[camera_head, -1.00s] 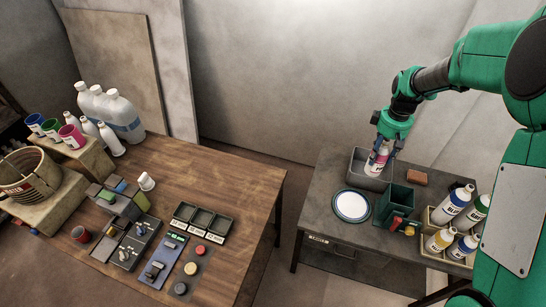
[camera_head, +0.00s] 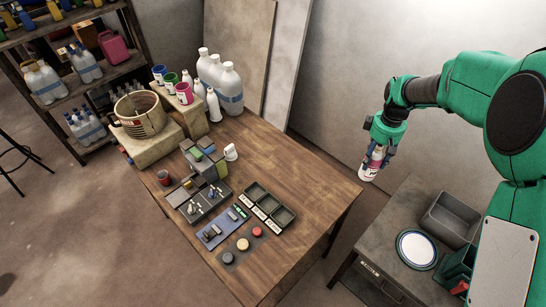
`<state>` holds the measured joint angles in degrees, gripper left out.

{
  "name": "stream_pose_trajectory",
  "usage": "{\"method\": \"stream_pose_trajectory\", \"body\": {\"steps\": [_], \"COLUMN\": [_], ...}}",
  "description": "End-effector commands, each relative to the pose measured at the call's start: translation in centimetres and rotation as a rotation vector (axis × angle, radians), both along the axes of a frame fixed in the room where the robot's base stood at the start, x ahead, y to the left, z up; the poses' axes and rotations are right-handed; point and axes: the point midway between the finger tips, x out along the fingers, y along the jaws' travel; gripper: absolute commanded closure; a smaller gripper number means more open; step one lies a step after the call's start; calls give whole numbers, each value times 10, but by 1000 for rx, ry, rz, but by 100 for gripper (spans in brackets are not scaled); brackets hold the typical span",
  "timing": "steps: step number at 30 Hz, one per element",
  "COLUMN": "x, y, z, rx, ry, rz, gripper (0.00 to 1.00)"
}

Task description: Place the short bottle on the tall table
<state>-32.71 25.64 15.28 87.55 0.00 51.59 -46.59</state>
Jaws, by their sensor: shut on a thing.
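My gripper (camera_head: 375,157) is shut on a short white bottle with a pink and white label (camera_head: 370,173). It holds the bottle, slightly tilted, in the air between the two tables as seen in the picture. The wooden table (camera_head: 285,165) is to the left of the bottle. The grey table (camera_head: 388,250) is below and to the right. I cannot tell for sure from this view which table is taller. The fingers cover part of the bottle.
The wooden table's right half is mostly bare. It carries black trays (camera_head: 268,205), a control panel (camera_head: 223,230), large white jugs (camera_head: 231,92) and a vat (camera_head: 140,115). The grey table holds an empty grey bin (camera_head: 452,218) and a white plate (camera_head: 416,249). Shelves (camera_head: 75,65) stand far left.

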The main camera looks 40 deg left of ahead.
Motion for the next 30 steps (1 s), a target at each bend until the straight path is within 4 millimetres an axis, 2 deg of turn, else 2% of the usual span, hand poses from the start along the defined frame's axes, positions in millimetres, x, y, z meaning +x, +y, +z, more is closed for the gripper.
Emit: {"method": "stream_pose_trajectory", "body": {"steps": [1,3,11,18,24,30], "x": [-8,-18,-64,-115,-163,-200], "y": [20,43,126,198,252,287], "z": [1,0,-2,-4,-6,-8], "rx": [1,1,0,1,1,0], "ry": [-1,-2,0,-1,-1,-1], "rz": [26,57,172,277,360,417], "gripper": [92,92,92,92,92,92]}}
